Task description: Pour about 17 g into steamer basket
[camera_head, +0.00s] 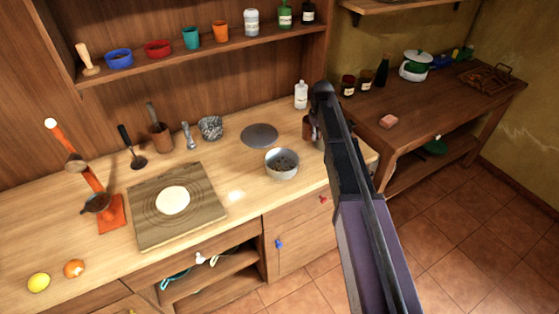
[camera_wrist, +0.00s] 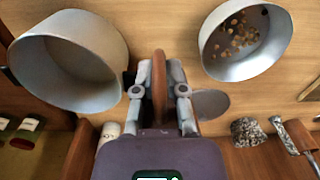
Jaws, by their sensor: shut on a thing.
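A round grey metal bowl (camera_head: 281,164), which I take to be the steamer basket, stands on the counter left of my arm. It also shows at upper right in the wrist view (camera_wrist: 228,68), with several small brown bits inside. My gripper (camera_wrist: 160,88) is shut on an upright brown handle (camera_wrist: 159,68). A grey metal pot (camera_wrist: 105,92) is close to its left in the wrist view. Its visible inside looks bare. Whether the handle joins this pot is hard to tell. In the head view my arm covers most of the held thing.
A grey disc (camera_head: 259,135) lies behind the bowl. A wooden board (camera_head: 150,225) with a pale round sheet is at left. A white bottle (camera_head: 301,96) stands near the back wall. A side table (camera_head: 440,108) with jars and a pot is at right.

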